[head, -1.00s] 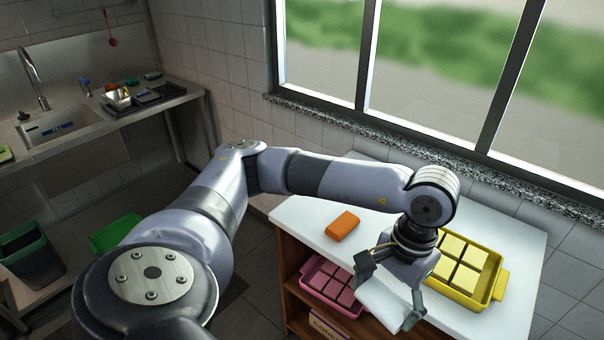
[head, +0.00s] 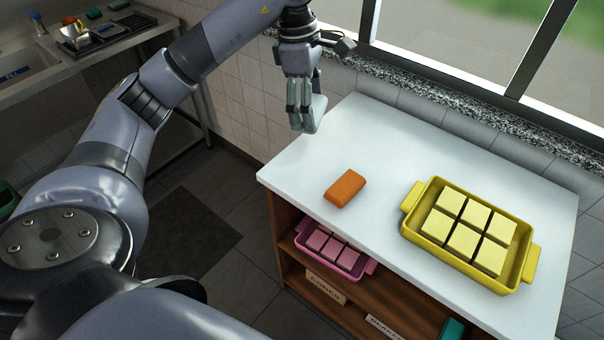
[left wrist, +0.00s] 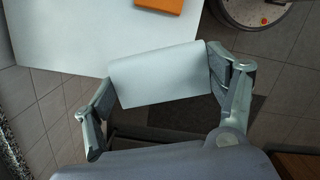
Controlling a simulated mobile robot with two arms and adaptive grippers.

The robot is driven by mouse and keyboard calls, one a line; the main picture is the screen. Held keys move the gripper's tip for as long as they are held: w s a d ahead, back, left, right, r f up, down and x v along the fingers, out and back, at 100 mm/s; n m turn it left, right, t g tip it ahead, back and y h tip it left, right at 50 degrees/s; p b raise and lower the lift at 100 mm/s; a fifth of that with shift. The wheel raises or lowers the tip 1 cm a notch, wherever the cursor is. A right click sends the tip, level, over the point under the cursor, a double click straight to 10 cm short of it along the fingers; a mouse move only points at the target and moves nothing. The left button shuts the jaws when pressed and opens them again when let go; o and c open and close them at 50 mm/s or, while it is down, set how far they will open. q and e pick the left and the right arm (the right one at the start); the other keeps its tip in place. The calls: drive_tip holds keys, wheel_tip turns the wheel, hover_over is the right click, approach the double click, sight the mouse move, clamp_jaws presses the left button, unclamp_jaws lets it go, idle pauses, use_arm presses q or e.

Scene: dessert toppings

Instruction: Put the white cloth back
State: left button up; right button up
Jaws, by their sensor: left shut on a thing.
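The white cloth (left wrist: 158,76), a flat folded pad, is gripped across its width between the two fingers of my left gripper (left wrist: 162,88) in the left wrist view. In the head view my left gripper (head: 303,112) points down over the far left corner of the white counter, with a pale edge of the cloth at its tips. The cloth is seen nearly edge-on there and partly hidden by the fingers. It looks held above the counter's edge; I cannot tell the exact height. My right gripper is not in view.
The white counter (head: 395,145) carries an orange block (head: 345,188) and a yellow tray (head: 411,197) of pale yellow squares. A pink tray (head: 367,268) is on the shelf below. A tiled wall and window sill run behind. A sink counter stands at the far left.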

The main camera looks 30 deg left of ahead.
use_arm(q)
drive_tip(key=n, duration=0.1)
drive_tip(key=w+a+n, duration=0.1)
drive_tip(key=a+n, duration=0.1)
drive_tip(key=shift+w+a+r, duration=0.25)
drive_tip(key=shift+a+f+n+t, duration=0.15)
drive_tip(key=shift+a+n+t, duration=0.15)
drive_tip(key=shift+n, duration=0.5)
drive_tip(key=p, duration=0.1)
hover_over(304, 169)
drive_tip(key=f, duration=1.4)
drive_tip(key=shift+s+a+f, duration=0.25)
drive_tip(key=shift+f, duration=0.55)
wheel_tip(304, 169, down, 3)
drive_tip(key=shift+f+p, duration=0.2)
drive_tip(key=shift+p, duration=0.25)
drive_tip(key=shift+f, duration=0.25)
drive_tip(key=o, duration=1.1)
drive_tip(key=shift+o, duration=0.2)
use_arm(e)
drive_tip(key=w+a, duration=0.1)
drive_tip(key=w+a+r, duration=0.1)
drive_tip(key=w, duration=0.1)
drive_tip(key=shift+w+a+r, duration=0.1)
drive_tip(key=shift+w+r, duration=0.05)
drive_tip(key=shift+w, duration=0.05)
use_arm(q)
drive_tip(key=shift+r, duration=0.1)
